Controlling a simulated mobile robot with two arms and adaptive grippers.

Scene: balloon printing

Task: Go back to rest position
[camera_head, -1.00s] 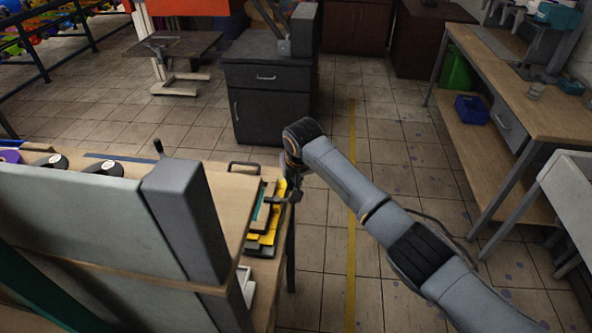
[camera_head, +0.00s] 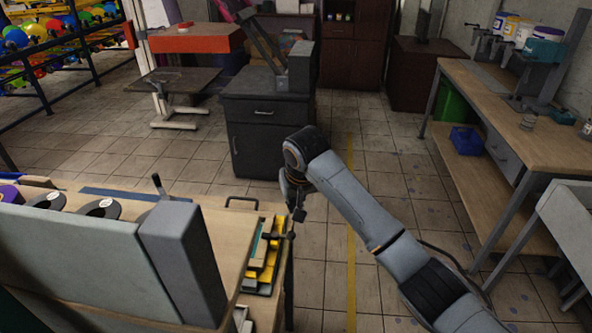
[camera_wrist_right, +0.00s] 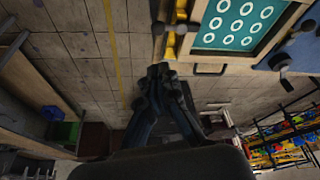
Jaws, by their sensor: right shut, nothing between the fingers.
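My right gripper (camera_head: 297,212) hangs beside the right end of the wooden work table (camera_head: 215,212). It is shut and empty. In the right wrist view its dark fingers (camera_wrist_right: 160,72) meet at the tips, next to a yellow and metal fitting (camera_wrist_right: 176,28) at the table edge. Whether they touch the fitting I cannot tell. A wood-framed teal screen with white rings (camera_wrist_right: 240,42) lies beside the fitting. In the head view, yellow parts (camera_head: 262,252) show at that table end, and a grey panel and post (camera_head: 178,262) hide much of the table. My left gripper is out of view.
A dark cabinet (camera_head: 265,140) stands ahead. A wooden bench (camera_head: 520,125) with a blue bin (camera_head: 467,140) below is on the right. Tiled floor with a yellow line (camera_head: 351,250) is open between table and bench. Dark rolls (camera_head: 100,208) lie on the table.

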